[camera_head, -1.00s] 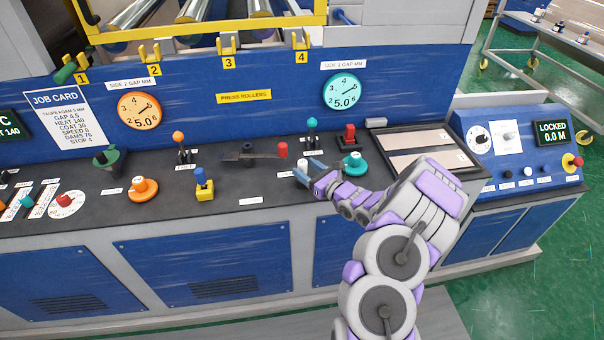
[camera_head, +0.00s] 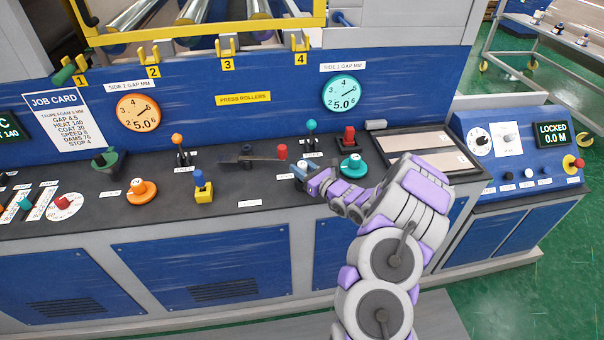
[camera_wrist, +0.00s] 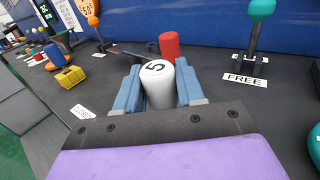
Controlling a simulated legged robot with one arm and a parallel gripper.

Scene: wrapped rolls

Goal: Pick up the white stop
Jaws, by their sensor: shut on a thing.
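The white stop (camera_wrist: 158,88) is a white cylinder with a "5" on its top. In the wrist view it stands between the two blue fingers of my gripper (camera_wrist: 157,92), which is shut on it. In the head view my gripper (camera_head: 301,172) is at the console top, and the white stop is mostly hidden by the fingers there. Whether its base touches the console cannot be told.
A red cylinder (camera_wrist: 169,45) stands just beyond the stop. A teal-knobbed lever (camera_head: 311,127) stands behind, and a teal dial knob (camera_head: 353,163) is to the right. A yellow block with a blue knob (camera_head: 203,190) is to the left.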

